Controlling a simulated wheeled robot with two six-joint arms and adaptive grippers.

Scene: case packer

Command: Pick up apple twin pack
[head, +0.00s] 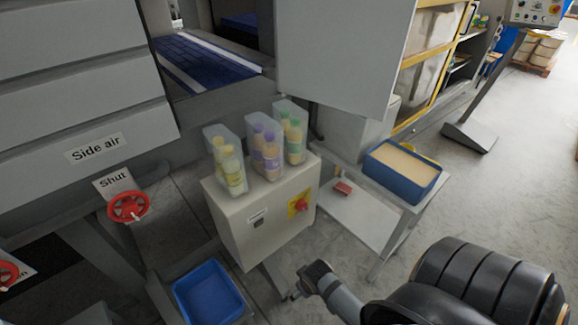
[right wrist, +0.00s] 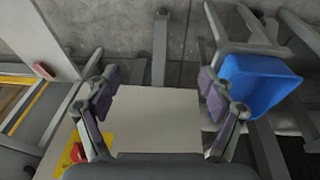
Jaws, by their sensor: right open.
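Three clear twin packs of bottles stand upright in a row on top of a grey cabinet (head: 262,222) in the head view. The left pack (head: 229,165) has yellow caps, the middle pack (head: 266,150) purple caps, the right pack (head: 292,136) green caps. Their labels are too small to read, so I cannot tell which is apple. My right gripper (right wrist: 160,92) is open and empty, with the pale cabinet behind its spread fingers in the right wrist view. In the head view it is low, in front of the cabinet. No pack shows in the right wrist view. My left gripper is out of view.
A red switch (head: 299,205) sits on the cabinet front. A blue bin (head: 208,292) lies low at its left, also seen in the wrist view (right wrist: 256,84). A side table (head: 358,222) at right holds a blue tray (head: 412,190) and a small red object (head: 343,188).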

